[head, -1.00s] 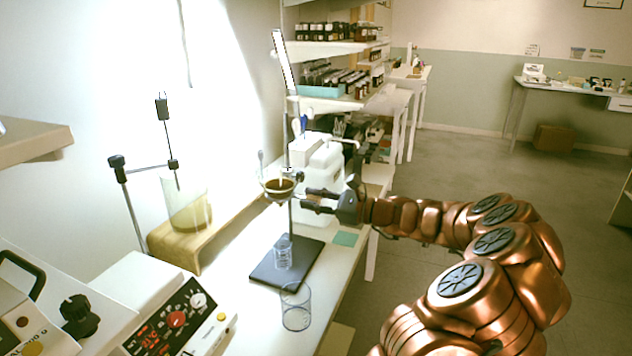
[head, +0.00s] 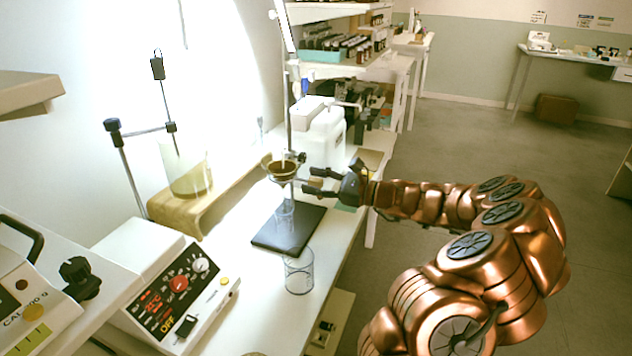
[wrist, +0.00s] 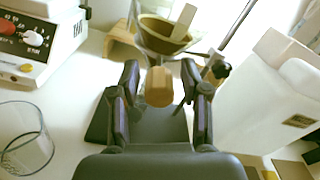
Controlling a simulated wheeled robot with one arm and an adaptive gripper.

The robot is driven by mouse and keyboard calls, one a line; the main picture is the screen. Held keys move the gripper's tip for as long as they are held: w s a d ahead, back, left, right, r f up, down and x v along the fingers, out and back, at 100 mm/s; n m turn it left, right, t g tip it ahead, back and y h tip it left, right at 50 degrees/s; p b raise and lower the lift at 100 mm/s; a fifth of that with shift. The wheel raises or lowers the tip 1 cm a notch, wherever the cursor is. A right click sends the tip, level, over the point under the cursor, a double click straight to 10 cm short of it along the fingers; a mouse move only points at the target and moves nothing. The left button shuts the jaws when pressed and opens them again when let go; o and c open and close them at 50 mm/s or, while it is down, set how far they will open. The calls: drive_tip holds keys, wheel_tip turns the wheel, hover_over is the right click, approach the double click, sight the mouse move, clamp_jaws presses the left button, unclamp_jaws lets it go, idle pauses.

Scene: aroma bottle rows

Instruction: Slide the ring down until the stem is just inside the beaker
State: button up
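A funnel with brown filter paper (head: 282,166) sits in a ring on the upright rod (head: 289,125) of a stand. It also shows at the top of the wrist view (wrist: 162,35). A small clear beaker (head: 285,214) stands on the dark base plate (head: 270,238) below the funnel. The stem is too faint to make out against the rod and beaker. My gripper (head: 313,182) is at the ring's right side. In the wrist view its fingers (wrist: 160,82) stand apart on either side of a wooden-coloured handle (wrist: 159,88), with gaps visible.
A second clear beaker (head: 298,273) stands in front of the base plate. A white jug (head: 322,140) is close behind the stand. A white device with knobs (head: 165,290) is at the front left. A wooden bench (head: 180,212) stands at the left.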

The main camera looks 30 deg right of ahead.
idle(0.3)
drive_tip(key=v, duration=1.2)
idle(0.5)
